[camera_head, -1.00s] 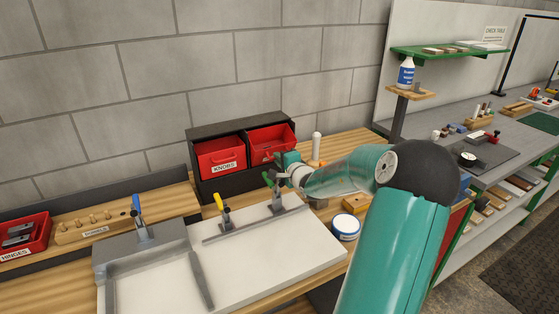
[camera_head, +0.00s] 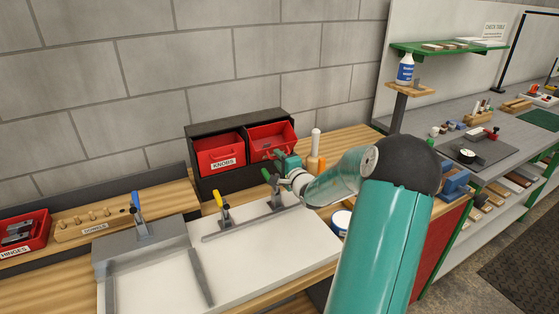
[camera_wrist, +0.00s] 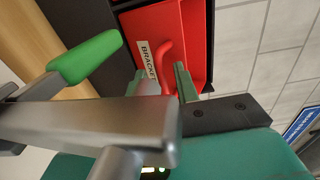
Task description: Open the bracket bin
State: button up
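The bracket bin (camera_head: 271,135) is the red bin on the right of a dark two-bin rack. In the wrist view its red front (camera_wrist: 190,35) carries a partly hidden label reading "BRACKE". A red curved handle (camera_wrist: 165,58) stands out from that front. My gripper (camera_head: 282,160) is just in front of the bin. In the wrist view the green fingertips (camera_wrist: 161,77) are apart, one on each side of the handle's near end. I cannot tell whether they touch it. A grey clamp bar hides part of the left finger.
The red KNOBS bin (camera_head: 220,156) sits to the left in the same rack. A toggle clamp with a green handle (camera_wrist: 87,57) stands very close to my gripper. A white bottle (camera_head: 315,143) stands right of the rack. A white fixture board (camera_head: 265,245) lies in front.

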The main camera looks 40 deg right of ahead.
jog(key=v, duration=1.3)
jog(key=shift+s, duration=0.35)
jog(key=shift+a+r, duration=0.1)
